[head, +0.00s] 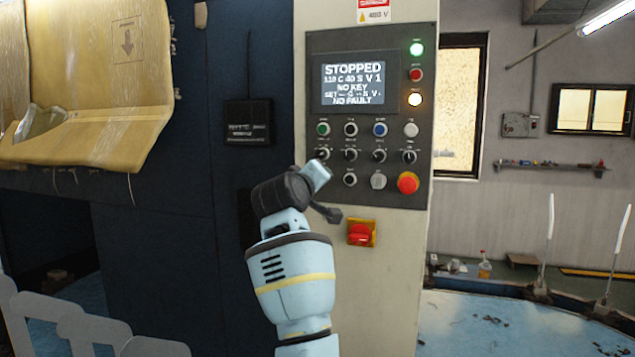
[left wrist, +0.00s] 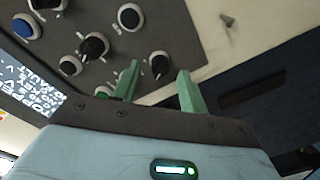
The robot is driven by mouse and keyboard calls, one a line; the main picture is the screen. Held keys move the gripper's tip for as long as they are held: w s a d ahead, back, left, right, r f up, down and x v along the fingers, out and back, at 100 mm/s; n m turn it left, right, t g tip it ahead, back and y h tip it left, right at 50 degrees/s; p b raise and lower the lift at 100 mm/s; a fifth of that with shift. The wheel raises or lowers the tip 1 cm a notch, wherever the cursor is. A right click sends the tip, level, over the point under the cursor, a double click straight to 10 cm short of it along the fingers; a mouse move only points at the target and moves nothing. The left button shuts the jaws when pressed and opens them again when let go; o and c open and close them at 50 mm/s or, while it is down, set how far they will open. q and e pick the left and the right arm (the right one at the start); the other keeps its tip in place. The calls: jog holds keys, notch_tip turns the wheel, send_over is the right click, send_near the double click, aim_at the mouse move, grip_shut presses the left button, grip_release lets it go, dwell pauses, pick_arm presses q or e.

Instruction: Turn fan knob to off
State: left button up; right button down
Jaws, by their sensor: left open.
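The control panel (head: 336,200) has rows of knobs and buttons below a screen. The labels are too small to tell which knob is the fan knob. My left gripper (head: 318,170) is in front of the panel at the left end of the lower knob row. My right gripper is not in view.
Beside that knob is another pointer knob (head: 350,154), with more to the right. A red emergency button (head: 408,183) is at lower right. A red switch on yellow (head: 361,233) is below the panel. The screen (head: 353,84) reads STOPPED, NO KEY, NO FAULT.

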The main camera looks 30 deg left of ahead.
pick_arm(q)
jog(key=v, duration=0.6)
jog(key=shift+s, duration=0.35)
jog(key=shift+d, duration=0.1)
jog(key=s+d+f+m+g+h, duration=0.1)
jog(key=s+d+f+m, duration=0.15)
jog(key=f, duration=1.05)
jog(key=s+d+f+m+g, duration=0.1)
jog(key=d+f+m, duration=0.15)
jog(key=f, duration=1.05)
jog(key=s+d+f+m+g+h, duration=0.1)
jog(key=f+m, duration=0.3)
jog(key=f, duration=1)
jog(key=s+d+f+m+g+h, duration=0.1)
jog(key=s+d+f+m, duration=0.15)
jog(key=s+f, duration=0.4)
jog(key=s+d+f+m+g+h, duration=0.1)
jog(key=s+d+f, duration=0.2)
jog(key=s+f, duration=0.4)
jog(key=s+d+f+m+g+h, duration=0.1)
jog(key=s+d+f, duration=0.2)
jog(key=s, duration=0.6)
jog(key=s+d+f+m+g+h, duration=0.1)
jog(key=s+d+f, duration=0.1)
jog(key=s+f, duration=0.5)
jog(key=shift+s+d+f+h, duration=0.3)
jog(key=shift+s+d+f, duration=0.1)
jog(key=shift+s, duration=0.65)
